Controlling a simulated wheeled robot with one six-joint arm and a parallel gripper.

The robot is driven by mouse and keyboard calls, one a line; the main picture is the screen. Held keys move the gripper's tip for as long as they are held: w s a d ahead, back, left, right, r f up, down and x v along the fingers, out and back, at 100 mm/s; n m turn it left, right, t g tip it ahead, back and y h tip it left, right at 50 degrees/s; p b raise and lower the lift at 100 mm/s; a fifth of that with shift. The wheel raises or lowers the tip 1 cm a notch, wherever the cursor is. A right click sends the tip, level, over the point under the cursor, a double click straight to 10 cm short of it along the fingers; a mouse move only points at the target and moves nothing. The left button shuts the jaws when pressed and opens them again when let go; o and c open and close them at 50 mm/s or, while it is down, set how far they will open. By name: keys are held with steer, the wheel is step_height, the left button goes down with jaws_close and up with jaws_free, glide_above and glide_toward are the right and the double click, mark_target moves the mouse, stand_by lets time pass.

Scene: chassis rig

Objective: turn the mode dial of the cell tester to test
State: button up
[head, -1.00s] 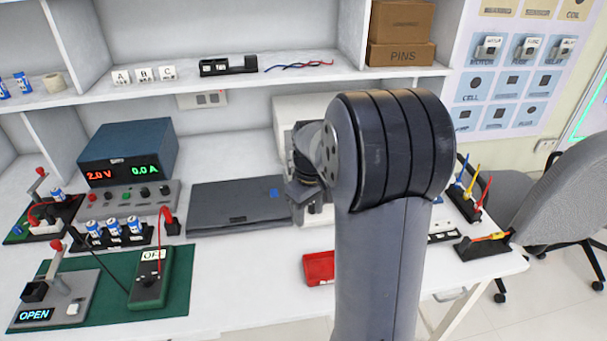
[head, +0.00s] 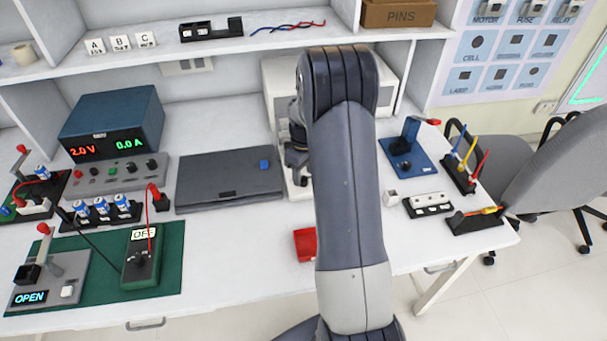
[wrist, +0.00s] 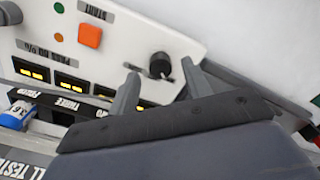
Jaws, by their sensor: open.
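The cell tester (wrist: 120,22) fills the upper wrist view as a pale panel with an orange square button, small lamps and lit slots. Its black mode dial (wrist: 160,64) is a round knob with a short light mark at its lower right. My gripper (wrist: 160,70) is open, with one finger to either side of the dial; I cannot tell whether they touch it. The lettering by the dial is partly hidden. In the head view, the white housing (head: 275,76) is mostly behind my arm, and my gripper (head: 298,170) is in front of it.
A blue-and-white cell (wrist: 16,116) lies at the left of the wrist view. In the head view, a dark closed case (head: 225,182) lies left of my arm, a red tray (head: 305,243) in front, and a blue fixture (head: 408,160) to the right.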

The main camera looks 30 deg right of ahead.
steer(key=shift+f, duration=0.8)
steer(key=shift+c, duration=0.5)
steer(key=c, duration=0.9)
